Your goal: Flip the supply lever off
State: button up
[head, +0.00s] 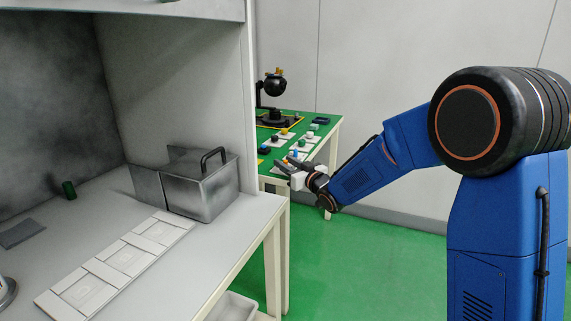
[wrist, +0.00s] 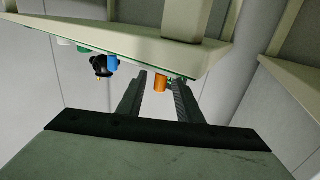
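I cannot make out a supply lever for certain in either view. In the head view my gripper (head: 284,164) is at the near edge of the far green-topped table (head: 322,121). In the wrist view my gripper (wrist: 159,78) has its two dark fingers apart, with nothing clamped between them. A blue piece (wrist: 112,63) and a black knob (wrist: 99,66) show left of the fingers, by the table edge.
A black gimbal camera (head: 274,86) stands at the back of the far table, with several small blocks before it. A grey bench (head: 225,229) at left holds a metal box (head: 207,188) and a white panel strip (head: 125,258). Green floor (head: 370,270) lies open between.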

jog(key=shift+w+a, duration=0.1)
jog(key=shift+w, duration=0.05)
grip_shut()
jog(key=shift+a, duration=0.15)
jog(key=shift+s+a+m+t+h, duration=0.1)
jog(key=shift+s+m+t+h, duration=0.1)
jog(key=shift+m+t+h, duration=0.4)
jog(key=shift+r+m+h, duration=0.1)
jog(key=shift+m+h, duration=0.2)
jog(key=shift+h, duration=0.2)
